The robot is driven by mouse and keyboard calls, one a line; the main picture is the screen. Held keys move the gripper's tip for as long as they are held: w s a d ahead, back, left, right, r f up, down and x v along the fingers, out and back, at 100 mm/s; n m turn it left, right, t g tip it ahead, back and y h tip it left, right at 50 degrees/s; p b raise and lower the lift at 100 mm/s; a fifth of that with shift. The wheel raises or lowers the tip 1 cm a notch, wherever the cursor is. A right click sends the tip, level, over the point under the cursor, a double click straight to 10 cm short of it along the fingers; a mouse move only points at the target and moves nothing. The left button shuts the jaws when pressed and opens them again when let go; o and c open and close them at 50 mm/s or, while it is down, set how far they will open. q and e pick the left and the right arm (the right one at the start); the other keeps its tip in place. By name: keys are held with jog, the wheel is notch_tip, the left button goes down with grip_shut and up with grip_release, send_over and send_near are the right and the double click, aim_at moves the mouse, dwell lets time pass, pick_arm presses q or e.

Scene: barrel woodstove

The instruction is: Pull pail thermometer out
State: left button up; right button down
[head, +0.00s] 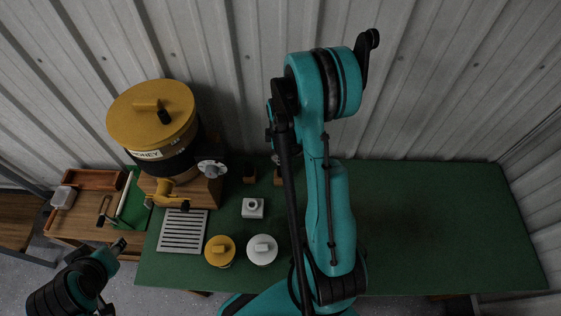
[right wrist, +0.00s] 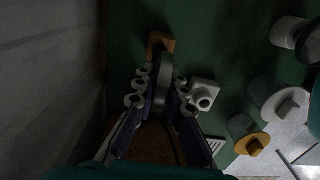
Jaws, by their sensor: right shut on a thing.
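A large pail with a yellow lid (head: 152,115) and a "HONEY" label stands on a wooden stand at the back left. A round grey dial-like part (head: 210,169) is on its right side; I cannot tell whether this is the thermometer. My right gripper is mostly hidden behind its own arm in the head view. In the right wrist view, my right gripper (right wrist: 163,85) is shut on a narrow grey piece (right wrist: 165,68); its identity is unclear. My left gripper (head: 119,246) is at the lower left, apart from the pail; its fingers are too small to judge.
The green table (head: 430,225) is clear at the right. A white square piece (head: 252,208), a yellow-lidded jar (head: 220,250), a white-lidded jar (head: 262,249) and a slotted white rack (head: 182,231) are in front. A small wooden block (right wrist: 160,41) is beyond my right fingertips. A corrugated wall stands behind.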

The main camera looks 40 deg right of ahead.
jog(key=shift+r, duration=0.5)
dwell(0.4)
jog(key=shift+r+p, duration=0.95)
jog(key=shift+r, duration=0.5)
jog(key=shift+r+p, duration=1)
jog(key=shift+r, duration=0.5)
